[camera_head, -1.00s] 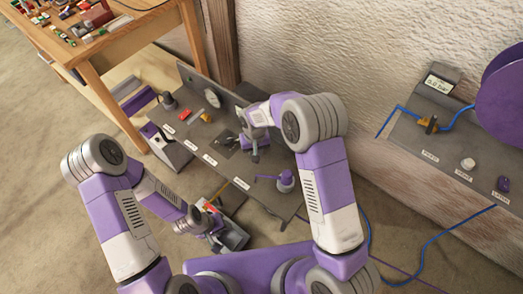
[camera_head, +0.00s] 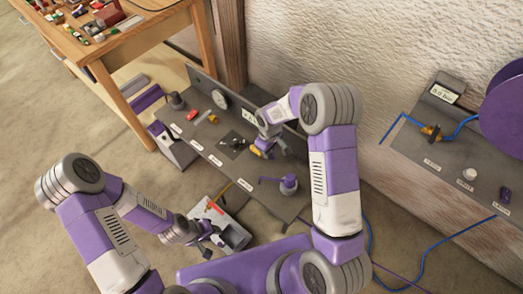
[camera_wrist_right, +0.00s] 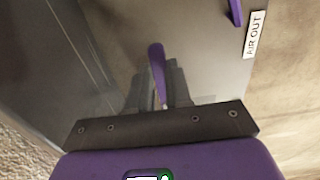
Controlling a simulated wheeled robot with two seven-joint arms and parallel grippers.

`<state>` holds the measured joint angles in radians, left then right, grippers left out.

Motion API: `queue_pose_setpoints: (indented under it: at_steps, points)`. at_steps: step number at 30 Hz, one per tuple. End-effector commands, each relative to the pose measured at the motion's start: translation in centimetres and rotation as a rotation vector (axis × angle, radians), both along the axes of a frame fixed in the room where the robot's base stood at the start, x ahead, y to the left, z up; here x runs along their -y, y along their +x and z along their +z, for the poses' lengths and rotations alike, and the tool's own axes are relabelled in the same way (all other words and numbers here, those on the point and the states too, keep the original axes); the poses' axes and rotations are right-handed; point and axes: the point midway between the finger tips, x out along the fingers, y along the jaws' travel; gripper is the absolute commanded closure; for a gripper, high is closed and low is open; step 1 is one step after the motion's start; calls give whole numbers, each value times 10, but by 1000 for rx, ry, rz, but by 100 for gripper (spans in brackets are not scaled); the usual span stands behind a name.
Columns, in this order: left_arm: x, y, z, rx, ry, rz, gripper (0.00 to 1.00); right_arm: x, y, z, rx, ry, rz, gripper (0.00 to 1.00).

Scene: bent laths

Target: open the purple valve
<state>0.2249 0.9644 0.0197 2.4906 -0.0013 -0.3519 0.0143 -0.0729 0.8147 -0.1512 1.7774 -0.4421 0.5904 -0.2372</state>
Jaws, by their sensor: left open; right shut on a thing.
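The purple valve shows a brass-yellow body (camera_head: 261,151) on the dark bench, and its purple lever (camera_wrist_right: 157,70) shows in the right wrist view. My right gripper (camera_head: 275,142) is shut on the purple lever, whose end sticks out beyond the fingers (camera_wrist_right: 158,95). The fingers and wrist hide part of the valve in the head view. My left gripper (camera_head: 212,238) is open, low beside the grey tray and away from the valve.
Another purple lever on a round base (camera_head: 288,184) stands nearer on the dark bench (camera_head: 225,175). A gauge (camera_head: 220,99) stands at its back. The grey tray (camera_head: 236,238) holds a red-orange item (camera_head: 214,205). A wooden table (camera_head: 130,50) is at upper left.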

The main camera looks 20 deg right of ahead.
Motion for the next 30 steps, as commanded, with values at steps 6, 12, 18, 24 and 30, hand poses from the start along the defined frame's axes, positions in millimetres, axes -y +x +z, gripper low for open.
queue_pose_setpoints:
  at_steps: [6,12,18,24,30]
  points:
    - [0,0,1,0,0,0,57,4,0,0,4,1,12,100]
    - [0,0,1,0,0,0,57,3,1,0,4,1,15,100]
    - [0,0,1,0,0,0,57,3,1,0,3,1,14,68]
    - [0,0,1,0,0,0,57,4,0,0,2,0,12,55]
    - [0,0,2,0,0,0,57,4,0,3,2,0,11,55]
